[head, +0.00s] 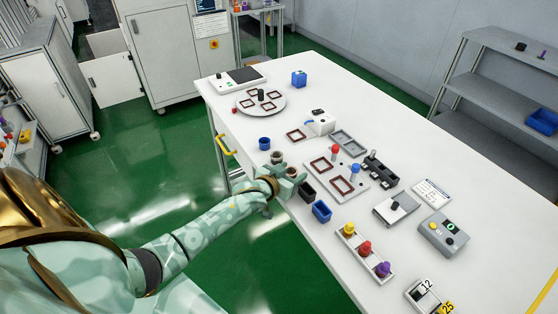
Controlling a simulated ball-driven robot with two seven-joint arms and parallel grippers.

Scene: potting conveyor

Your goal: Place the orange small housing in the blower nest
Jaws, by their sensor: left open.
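My left gripper (290,182) is open, at the near-left edge of the white table, beside small round brown-rimmed cups (277,157). I cannot make out anything between its fingers. A brown square frame (296,135) lies flat in front of a white box with a dark top and a blue part (320,123); this looks like the blower and its nest, and the frame looks empty. I cannot clearly pick out an orange small housing. A yellow-orange topped piece (348,229) stands in a white rack, but its kind is unclear. My right gripper is not in view.
A black bin (307,192) and a blue bin (321,211) stand by the gripper. A round turntable (247,107) is farther back.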

